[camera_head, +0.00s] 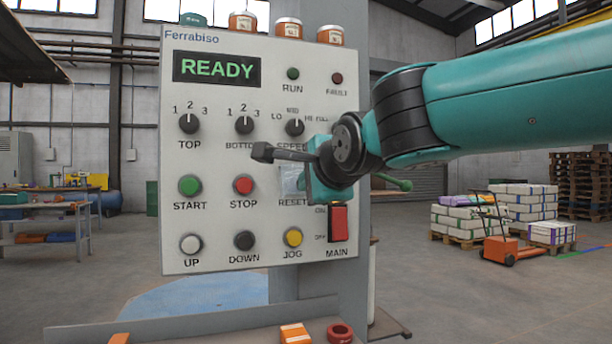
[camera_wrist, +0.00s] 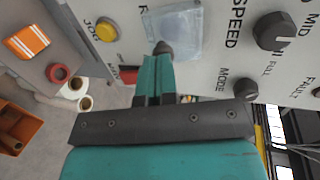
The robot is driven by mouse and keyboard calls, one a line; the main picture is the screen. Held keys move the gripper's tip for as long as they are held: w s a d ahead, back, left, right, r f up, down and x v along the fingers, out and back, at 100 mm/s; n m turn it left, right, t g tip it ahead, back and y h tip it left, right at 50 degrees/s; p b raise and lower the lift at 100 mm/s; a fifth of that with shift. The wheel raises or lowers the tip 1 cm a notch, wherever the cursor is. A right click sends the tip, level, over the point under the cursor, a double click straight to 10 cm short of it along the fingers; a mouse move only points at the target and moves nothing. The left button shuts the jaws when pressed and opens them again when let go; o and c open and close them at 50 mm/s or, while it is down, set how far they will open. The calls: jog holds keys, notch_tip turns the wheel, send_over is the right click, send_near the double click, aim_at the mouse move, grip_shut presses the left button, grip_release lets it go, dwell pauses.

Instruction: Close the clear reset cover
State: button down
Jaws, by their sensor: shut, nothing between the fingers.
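The clear reset cover (camera_head: 291,179) is a pale see-through square above the RESET label on the control panel (camera_head: 215,160). My teal gripper partly hides it in the head view. In the wrist view the cover (camera_wrist: 175,36) shows more fully, between the SPEED label and the partly hidden RESET label. I cannot tell whether it lies flat or stands tilted. My gripper (camera_wrist: 162,50) is shut and empty, with its tips over the cover's near edge in the wrist view. Contact between them cannot be told.
The red MAIN switch (camera_head: 339,222) is below and right of the cover. The yellow JOG button (camera_head: 293,237) is below it, the SPEED knob (camera_head: 294,127) above, and the red STOP button (camera_head: 243,185) to its left. Orange and red items lie on a ledge underneath.

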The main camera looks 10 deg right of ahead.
jog(key=f+t+b, duration=0.1)
jog(key=b, duration=0.2)
jog(key=w+f+t+b, duration=0.1)
jog(key=b, duration=0.3)
jog(key=f+t+b, duration=0.1)
jog(key=b, duration=0.3)
jog(key=shift+w+a+t+y, duration=0.15)
jog(key=shift+a+t+y, duration=0.1)
jog(key=shift+t+y, duration=0.15)
